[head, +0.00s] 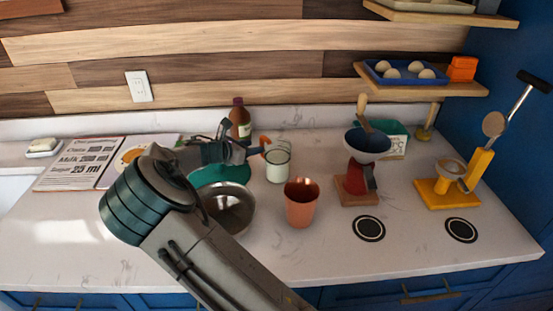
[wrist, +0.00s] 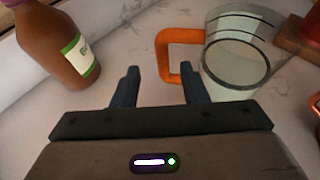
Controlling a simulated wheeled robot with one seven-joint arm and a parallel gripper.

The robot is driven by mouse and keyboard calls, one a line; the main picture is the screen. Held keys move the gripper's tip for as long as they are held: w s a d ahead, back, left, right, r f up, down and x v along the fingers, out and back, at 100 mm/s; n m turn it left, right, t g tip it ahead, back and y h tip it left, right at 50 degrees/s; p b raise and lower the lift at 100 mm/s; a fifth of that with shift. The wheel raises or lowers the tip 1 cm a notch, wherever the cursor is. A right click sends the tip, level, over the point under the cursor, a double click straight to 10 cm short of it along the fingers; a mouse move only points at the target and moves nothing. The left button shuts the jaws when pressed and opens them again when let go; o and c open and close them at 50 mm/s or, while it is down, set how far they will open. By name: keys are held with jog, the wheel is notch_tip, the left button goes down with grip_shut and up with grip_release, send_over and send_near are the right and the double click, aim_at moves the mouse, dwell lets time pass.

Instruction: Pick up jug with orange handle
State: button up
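The jug (head: 278,163) is a clear glass with markings and stands upright on the counter, with its orange handle (head: 265,143) on its left side. In the wrist view the jug (wrist: 238,58) is at the upper right and its orange handle (wrist: 181,38) reaches left, just beyond my right fingertip. My gripper (head: 255,151) is open, with its fingers pointing toward the handle. I cannot tell whether the right finger touches the handle.
A brown bottle (head: 239,121) with a green-edged label stands behind my gripper; it shows left in the wrist view (wrist: 62,45). A copper cup (head: 301,205) is in front of the jug. A metal bowl (head: 228,209) and teal dish (head: 219,173) lie near my arm. A red stand (head: 357,183) is to the right.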

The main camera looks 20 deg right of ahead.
jog(key=x, duration=0.3)
jog(key=shift+w+d+p, duration=0.1)
jog(key=shift+d+p, duration=0.2)
jog(key=shift+d, duration=0.1)
grip_shut()
jog(key=shift+r, duration=0.1)
jog(key=shift+r, duration=0.5)
jog(key=s+d+r+b, duration=0.3)
jog(key=s+d+r, duration=0.5)
jog(key=r, duration=0.1)
jog(key=shift+d+r, duration=0.3)
jog(key=shift+r, duration=0.1)
